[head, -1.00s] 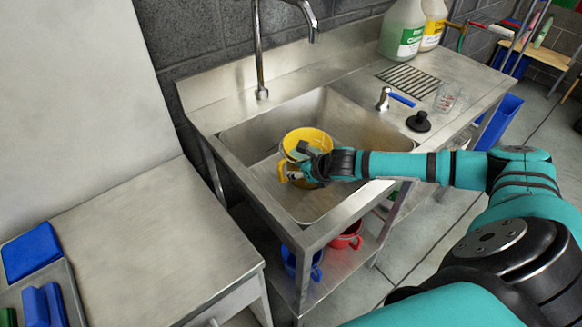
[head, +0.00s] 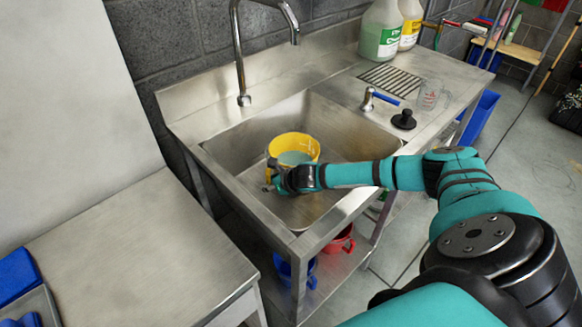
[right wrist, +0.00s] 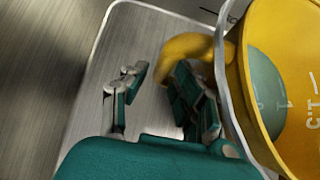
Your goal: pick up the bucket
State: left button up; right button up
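The yellow bucket (head: 293,143) stands upright in the steel sink (head: 225,150), with pale green liquid (head: 293,158) inside. My right gripper (head: 277,181) is low at the bucket's near side, partly in front of it. In the right wrist view the bucket (right wrist: 262,35) fills the right side, and its yellow handle (right wrist: 185,47) curves out toward my fingers. My right gripper (right wrist: 155,88) is open there, its fingers apart. The handle passes behind the right-hand finger, and its lower part is hidden. My left gripper is not in view.
The faucet (head: 238,50) rises behind the sink. A blue-handled valve (head: 372,98), a black plug (head: 404,119) and a clear measuring cup (head: 430,95) stand on the right counter. Red (head: 340,243) and blue (head: 290,270) buckets sit on the shelf below. A steel table (head: 130,250) is at left.

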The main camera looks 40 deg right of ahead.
jog(key=shift+w+f, duration=0.25)
jog(key=shift+w, duration=0.05)
grip_shut()
jog(key=shift+w+r, duration=0.1)
jog(key=shift+r, duration=0.1)
jog(key=shift+r, duration=0.15)
